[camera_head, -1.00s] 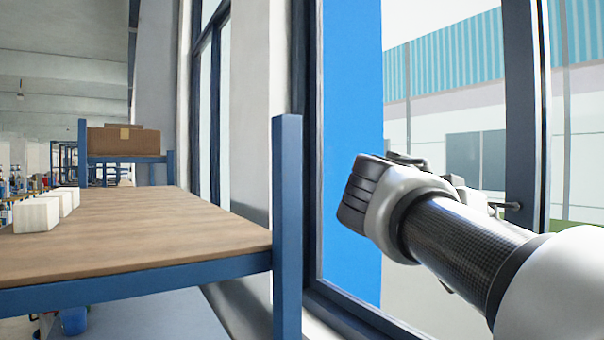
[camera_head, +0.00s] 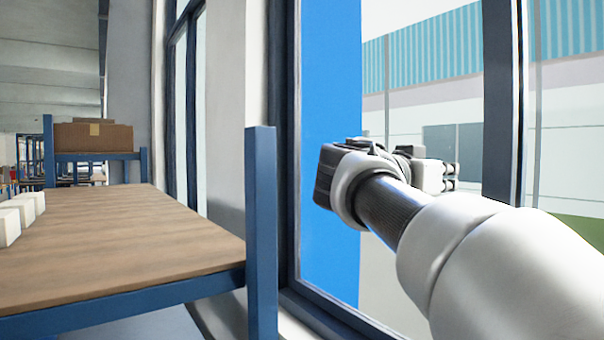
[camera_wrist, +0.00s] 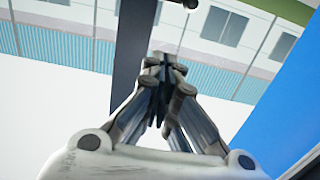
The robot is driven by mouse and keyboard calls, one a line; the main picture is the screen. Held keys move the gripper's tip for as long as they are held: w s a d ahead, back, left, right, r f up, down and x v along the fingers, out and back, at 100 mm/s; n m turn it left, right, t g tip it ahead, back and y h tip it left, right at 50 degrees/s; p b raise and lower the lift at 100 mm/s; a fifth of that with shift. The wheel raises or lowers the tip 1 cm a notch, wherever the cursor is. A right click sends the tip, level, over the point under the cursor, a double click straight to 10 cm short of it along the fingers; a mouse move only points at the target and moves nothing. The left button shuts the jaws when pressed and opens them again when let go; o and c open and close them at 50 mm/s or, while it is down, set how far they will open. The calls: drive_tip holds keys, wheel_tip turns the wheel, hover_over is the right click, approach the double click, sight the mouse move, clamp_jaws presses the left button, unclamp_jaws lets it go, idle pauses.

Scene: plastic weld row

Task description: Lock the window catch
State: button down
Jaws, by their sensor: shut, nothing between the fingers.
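My gripper (camera_head: 452,177) is shut and empty, held in front of the window glass with its fingertips toward the dark upright window bar (camera_head: 502,100). In the wrist view, the fingers of my gripper (camera_wrist: 165,62) are closed together. The upright bar (camera_wrist: 133,45) passes behind them on the left. A small dark piece, which looks like the window catch (camera_wrist: 189,3), juts from the bar at the top edge, mostly cut off. The fingertips appear apart from it. In the head view my arm hides where the catch sits, so its position cannot be told.
A wooden-topped blue bench (camera_head: 130,240) with white blocks (camera_head: 22,212) stands at left. Its blue post (camera_head: 262,230) rises near the window. A cardboard box (camera_head: 93,136) sits farther back. A blue panel (camera_head: 331,110) shows at the window's left side.

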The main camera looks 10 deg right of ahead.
drive_tip(key=w+d+f+p, duration=0.2)
drive_tip(key=d+f, duration=0.2)
drive_tip(key=d, duration=0.2)
drive_tip(key=shift+w+d, duration=0.15)
drive_tip(key=shift+w, duration=0.15)
drive_tip(key=shift+f, duration=0.1)
drive_tip(key=shift+f, duration=0.1)
drive_tip(key=shift+w+f+n+b, duration=0.1)
drive_tip(key=shift+n+b, duration=0.3)
